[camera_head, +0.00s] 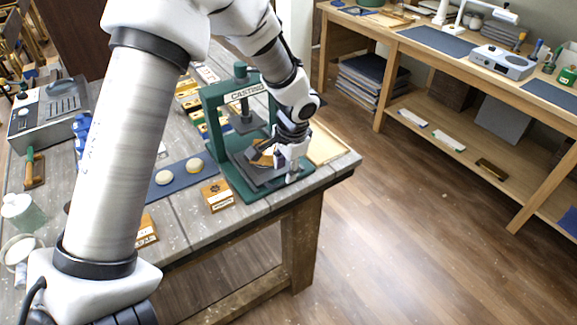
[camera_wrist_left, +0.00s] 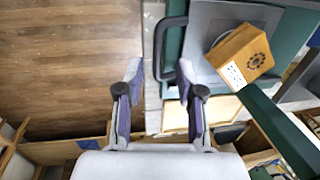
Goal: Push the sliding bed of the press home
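The green press (camera_head: 212,110) stands on the workbench with a sign reading "CASTING". Its grey sliding bed (camera_head: 245,172) sticks out at the front, under and beyond the plate. A wooden block with a dark flower mark (camera_wrist_left: 245,52) lies on the bed (camera_wrist_left: 205,20). A dark bar handle (camera_wrist_left: 158,45) is at the bed's outer end. My left gripper (camera_head: 291,178) is at that end. In the left wrist view its fingers (camera_wrist_left: 158,72) are apart, with the handle bar showing between them; I cannot tell whether they touch it. My right gripper is not in view.
A small wooden block (camera_head: 217,196) stands beside the press base. A blue mat (camera_head: 180,178) with pale round pieces lies left of it. A wooden tray (camera_head: 325,145) lies behind my gripper near the bench edge. Open floor (camera_head: 400,230) is to the right.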

